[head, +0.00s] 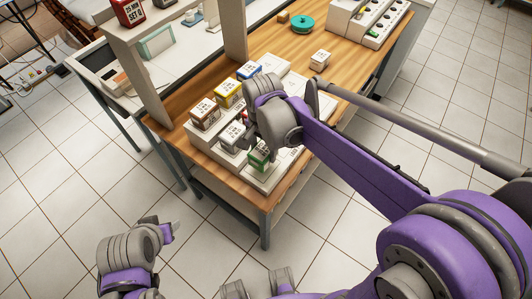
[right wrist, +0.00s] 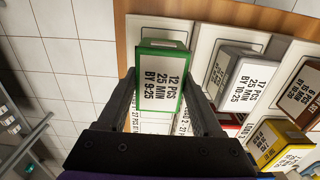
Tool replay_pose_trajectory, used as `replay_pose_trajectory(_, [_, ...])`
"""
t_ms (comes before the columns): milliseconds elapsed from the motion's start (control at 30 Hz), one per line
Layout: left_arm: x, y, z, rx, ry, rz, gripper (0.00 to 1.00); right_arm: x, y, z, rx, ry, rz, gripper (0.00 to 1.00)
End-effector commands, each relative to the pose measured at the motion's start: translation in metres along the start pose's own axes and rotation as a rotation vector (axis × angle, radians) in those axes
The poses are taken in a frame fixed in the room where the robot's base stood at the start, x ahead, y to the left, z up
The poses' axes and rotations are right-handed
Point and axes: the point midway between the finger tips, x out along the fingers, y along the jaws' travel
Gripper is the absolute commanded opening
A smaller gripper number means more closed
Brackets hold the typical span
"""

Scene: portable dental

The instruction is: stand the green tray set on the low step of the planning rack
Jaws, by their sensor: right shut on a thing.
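The green tray set (head: 259,155) is a box with a green edge and a white label reading 12 PCS, 25 MIN, BY 9:25. In the right wrist view the green tray set (right wrist: 162,75) sits between both fingers of my right gripper (right wrist: 165,100), which is shut on it. In the head view my right gripper (head: 262,138) partly covers the white planning rack (head: 285,168). The green tray set is over the rack's near end; whether it touches is unclear. My left gripper (head: 168,233) is over the floor, away from the table; its opening is unclear.
Grey (head: 235,136), brown (head: 205,113), yellow (head: 228,94) and blue (head: 249,71) boxes stand close by on the rack side. A small white box (head: 320,59), a teal round item (head: 302,23) and a white holder (head: 368,22) are farther back on the wooden table.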

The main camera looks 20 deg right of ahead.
Motion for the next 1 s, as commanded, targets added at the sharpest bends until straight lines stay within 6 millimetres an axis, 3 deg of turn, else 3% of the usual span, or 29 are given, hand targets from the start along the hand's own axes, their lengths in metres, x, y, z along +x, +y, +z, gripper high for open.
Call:
replay_pose_trajectory(300, [0.003, 0.000, 0.003, 0.000, -0.002, 0.000, 0.50, 0.041, 0.000, 0.000, 0.000, 0.000, 0.000, 0.00])
replay_pose_trajectory(733, [0.006, 0.000, 0.006, 0.000, -0.004, 0.000, 0.50, 0.048, 0.000, 0.000, 0.000, 0.000, 0.000, 0.00])
replay_pose_trajectory(767, [0.005, 0.000, 0.005, 0.000, -0.004, 0.000, 0.50, 0.047, 0.000, 0.000, 0.000, 0.000, 0.000, 0.73])
replay_pose_trajectory(800, [0.005, 0.000, 0.005, 0.000, -0.004, 0.000, 0.50, 0.046, 0.000, 0.000, 0.000, 0.000, 0.000, 0.80])
replay_pose_trajectory(1000, [0.005, 0.000, 0.004, 0.000, -0.003, 0.000, 0.50, 0.046, 0.000, 0.000, 0.000, 0.000, 0.000, 0.80])
